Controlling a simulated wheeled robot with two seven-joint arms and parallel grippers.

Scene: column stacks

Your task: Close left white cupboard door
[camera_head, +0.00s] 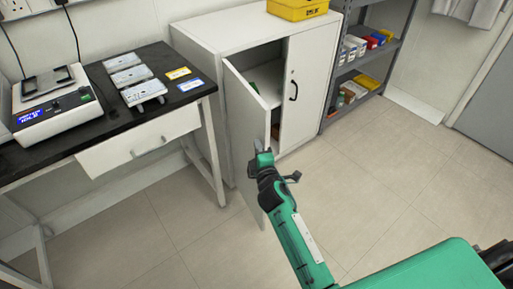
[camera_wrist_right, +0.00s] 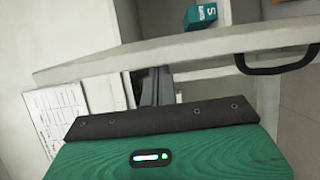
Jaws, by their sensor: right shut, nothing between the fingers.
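The left white cupboard door (camera_head: 247,125) stands ajar, swung out from the white cupboard (camera_head: 205,70), with its outer face toward me. My right gripper (camera_head: 263,152) is shut and empty, at the outer face near the door's free edge. In the right wrist view, the gripper's fingers (camera_wrist_right: 153,87) are close against the pale door panel (camera_wrist_right: 150,62); I cannot tell whether they touch. A black bar handle (camera_wrist_right: 275,62) is on the panel to their right. The right cupboard door (camera_head: 302,85) is shut. My left gripper is not in view.
A black-topped bench (camera_head: 90,80) with a scale (camera_head: 50,98) and a drawer stands left of the cupboard. A yellow bin (camera_head: 297,9) sits on the cupboard. Shelving (camera_head: 375,60) with boxes stands to the right. The floor (camera_head: 400,180) in front is clear.

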